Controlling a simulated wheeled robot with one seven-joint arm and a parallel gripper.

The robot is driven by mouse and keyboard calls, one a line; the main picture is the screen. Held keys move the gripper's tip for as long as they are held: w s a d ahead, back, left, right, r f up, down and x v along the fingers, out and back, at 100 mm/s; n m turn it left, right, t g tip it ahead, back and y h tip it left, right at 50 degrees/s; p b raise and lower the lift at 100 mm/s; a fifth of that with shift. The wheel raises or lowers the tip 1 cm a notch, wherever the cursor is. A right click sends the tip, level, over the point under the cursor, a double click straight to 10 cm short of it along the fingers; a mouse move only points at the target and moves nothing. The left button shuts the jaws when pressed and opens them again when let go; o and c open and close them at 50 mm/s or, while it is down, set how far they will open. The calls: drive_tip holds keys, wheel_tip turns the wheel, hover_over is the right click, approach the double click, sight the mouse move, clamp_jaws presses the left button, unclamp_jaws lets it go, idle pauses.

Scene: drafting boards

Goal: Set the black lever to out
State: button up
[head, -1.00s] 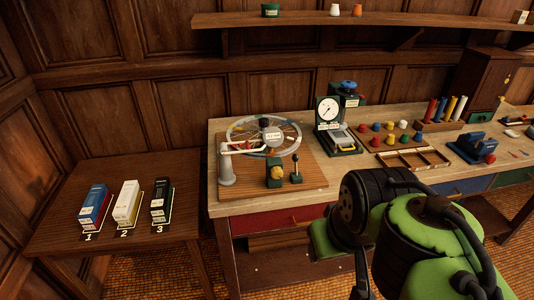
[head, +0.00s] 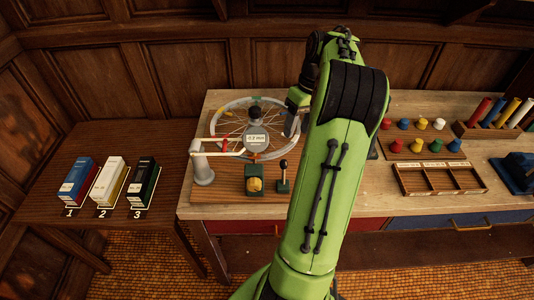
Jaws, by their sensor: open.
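The black lever (head: 284,172) is a short stick with a dark round knob on a small green base. It stands near the front edge of the wooden board (head: 222,190), right of a green block with a yellow part (head: 254,182). The stick looks nearly upright; I cannot read any marking for its setting. My gripper (head: 290,125) is open, small in view and partly hidden by my arm. It hangs over the right side of the spoked wheel, behind the lever in the picture and apart from it.
The spoked wheel (head: 234,104) with a grey post (head: 202,164) and a red-and-white arm fills the board's back and left. At right are coloured pegs (head: 438,124) and a divided tray (head: 440,178). Numbered boxes (head: 108,181) stand on the left table.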

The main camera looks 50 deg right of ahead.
drive_tip(key=b, duration=0.2)
hover_over(286, 163)
drive_tip(key=d, duration=0.1)
drive_tip(key=d+x, duration=0.1)
drive_tip(key=x, duration=0.3)
drive_tip(key=b+x, duration=0.1)
drive_tip(key=x, duration=0.6)
drive_tip(key=b+x, duration=0.1)
drive_tip(key=x, duration=0.3)
drive_tip(key=shift+s+d+f+b, duration=0.2)
drive_tip(key=shift+s+d+b, duration=0.15)
drive_tip(key=shift+c, duration=0.2)
drive_tip(key=shift+r, duration=0.1)
clamp_jaws()
